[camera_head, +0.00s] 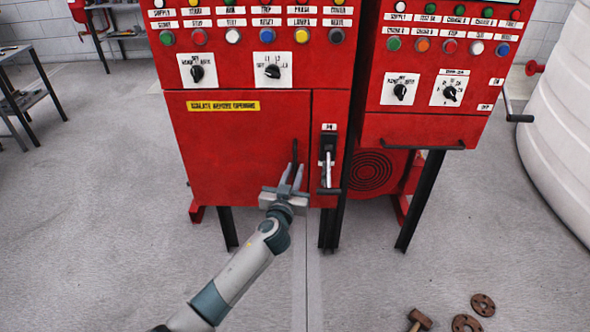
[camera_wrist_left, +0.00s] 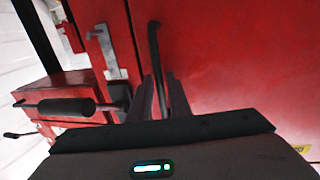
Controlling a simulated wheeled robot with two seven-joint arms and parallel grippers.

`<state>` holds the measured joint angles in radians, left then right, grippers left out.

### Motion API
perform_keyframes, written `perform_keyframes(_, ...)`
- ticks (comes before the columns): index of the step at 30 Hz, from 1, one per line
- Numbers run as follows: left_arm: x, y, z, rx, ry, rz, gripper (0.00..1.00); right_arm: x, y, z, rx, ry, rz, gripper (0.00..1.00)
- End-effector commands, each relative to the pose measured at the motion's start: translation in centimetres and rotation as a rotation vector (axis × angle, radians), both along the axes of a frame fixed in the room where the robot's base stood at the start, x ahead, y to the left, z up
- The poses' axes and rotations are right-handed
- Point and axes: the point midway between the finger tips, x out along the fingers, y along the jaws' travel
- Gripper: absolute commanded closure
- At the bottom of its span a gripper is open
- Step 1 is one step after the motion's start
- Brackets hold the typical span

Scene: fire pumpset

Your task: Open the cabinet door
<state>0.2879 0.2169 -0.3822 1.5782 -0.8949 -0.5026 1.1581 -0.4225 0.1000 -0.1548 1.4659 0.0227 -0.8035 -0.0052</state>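The red cabinet door (camera_head: 235,150) is closed flush in the left red panel, under a yellow label. Its dark vertical bar handle (camera_head: 295,150) is near the door's right edge. My left gripper (camera_head: 293,168) is at the handle's lower part. In the left wrist view, the handle (camera_wrist_left: 155,55) runs down between the two fingers (camera_wrist_left: 162,95), with one finger on each side. The fingers are a little apart; whether both press on the bar cannot be told. My right gripper is in neither view.
A lever switch (camera_head: 327,165) is just right of the door, close to my gripper. A second red panel (camera_head: 420,130) stands to the right on dark legs. A white tank (camera_head: 560,120) is at far right. A hammer (camera_head: 420,318) and rusty flanges (camera_head: 482,305) lie on the floor.

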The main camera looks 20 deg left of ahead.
Motion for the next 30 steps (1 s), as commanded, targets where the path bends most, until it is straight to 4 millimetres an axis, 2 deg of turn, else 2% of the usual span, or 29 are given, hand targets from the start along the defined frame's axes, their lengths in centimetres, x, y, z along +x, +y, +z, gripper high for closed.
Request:
perform_keyframes(5, 0.97, 0.07, 0.00, 0.001, 0.000, -0.001, 0.83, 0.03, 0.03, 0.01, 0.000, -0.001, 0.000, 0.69)
perform_keyframes(14, 1.07, 0.07, 0.02, 0.000, 0.000, -0.001, 0.83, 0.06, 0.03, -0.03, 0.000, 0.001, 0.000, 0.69)
perform_keyframes(16, 1.07, 0.08, 0.02, 0.000, 0.000, -0.001, 0.97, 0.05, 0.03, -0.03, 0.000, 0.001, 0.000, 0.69)
perform_keyframes(17, 1.07, 0.08, 0.02, 0.000, 0.000, -0.001, 1.00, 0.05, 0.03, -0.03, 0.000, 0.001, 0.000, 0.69)
perform_keyframes(30, 0.26, 0.01, 0.08, -0.001, 0.001, -0.021, 1.00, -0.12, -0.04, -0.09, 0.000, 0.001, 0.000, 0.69)
